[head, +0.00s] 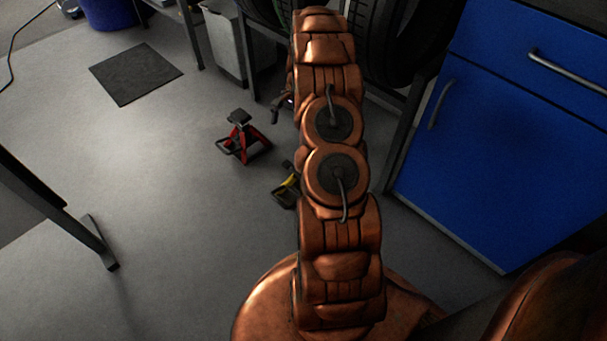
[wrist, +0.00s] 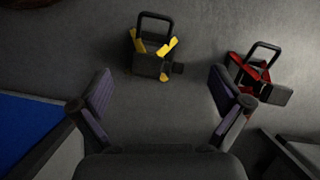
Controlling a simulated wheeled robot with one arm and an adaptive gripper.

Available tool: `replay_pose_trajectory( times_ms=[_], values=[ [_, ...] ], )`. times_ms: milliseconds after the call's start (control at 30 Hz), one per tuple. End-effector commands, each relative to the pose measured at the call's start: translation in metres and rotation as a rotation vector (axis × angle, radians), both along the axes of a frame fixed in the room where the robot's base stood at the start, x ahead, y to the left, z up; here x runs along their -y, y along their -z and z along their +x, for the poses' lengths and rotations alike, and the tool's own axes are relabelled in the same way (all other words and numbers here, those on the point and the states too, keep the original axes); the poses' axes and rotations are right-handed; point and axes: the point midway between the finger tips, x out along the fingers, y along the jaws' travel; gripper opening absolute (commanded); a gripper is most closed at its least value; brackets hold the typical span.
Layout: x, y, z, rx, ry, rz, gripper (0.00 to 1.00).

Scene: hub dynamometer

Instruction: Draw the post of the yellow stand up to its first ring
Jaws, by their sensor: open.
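The yellow stand (head: 287,188) stands on the grey floor and is partly hidden by my copper arm in the head view. In the wrist view the yellow stand (wrist: 143,65) shows whole at the top, with yellow legs, a dark post head and a dark loop-shaped part. My gripper (wrist: 160,100) is open and empty, its two dark pads spread wide. The stand lies beyond the pads, a little left of the middle between them, and looks apart from them. In the head view the gripper is mostly hidden by the arm. Any ring on the post is too small to make out.
A red stand (head: 242,137) stands beside the yellow one; it also shows right in the wrist view (wrist: 252,73). A blue cabinet (head: 500,130) is at the right, with tyres (head: 397,40) behind my arm. A grey bin (head: 226,40) stands at the back.

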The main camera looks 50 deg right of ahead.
Motion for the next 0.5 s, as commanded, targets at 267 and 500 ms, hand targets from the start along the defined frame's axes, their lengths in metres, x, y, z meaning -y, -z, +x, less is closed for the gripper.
replay_pose_trajectory(
  times_ms=[267, 500],
  values=[
    [0.055, 0.118, -0.015, -0.024, 0.171, 0.024, 1.00],
    [0.074, 0.157, -0.024, -0.032, 0.239, 0.032, 1.00]
  ],
)
